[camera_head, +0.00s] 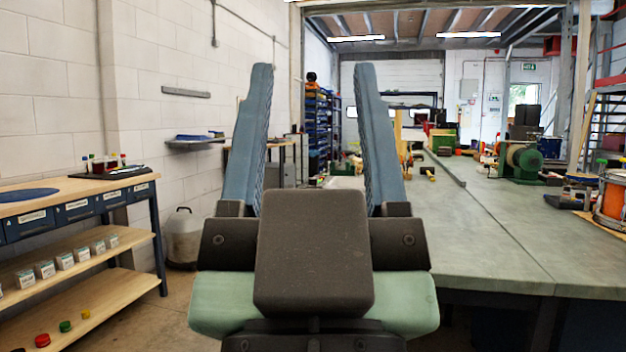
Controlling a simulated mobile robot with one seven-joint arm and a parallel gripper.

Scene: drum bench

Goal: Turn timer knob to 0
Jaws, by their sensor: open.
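My gripper (313,68) fills the middle of the view, its two long blue fingers pointing away from me and wide apart. It is open, with nothing between the fingers. No timer knob can be made out in this view. A small dark device (570,198) stands on the grey bench (500,240) at the right, well apart from my gripper; it is too small to tell whether it is a timer.
An orange drum (607,201) stands at the bench's right edge. A green machine (524,160) is farther back. A wooden workbench (60,190) with drawers and shelves lines the left wall. A grey canister (182,240) stands on the floor.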

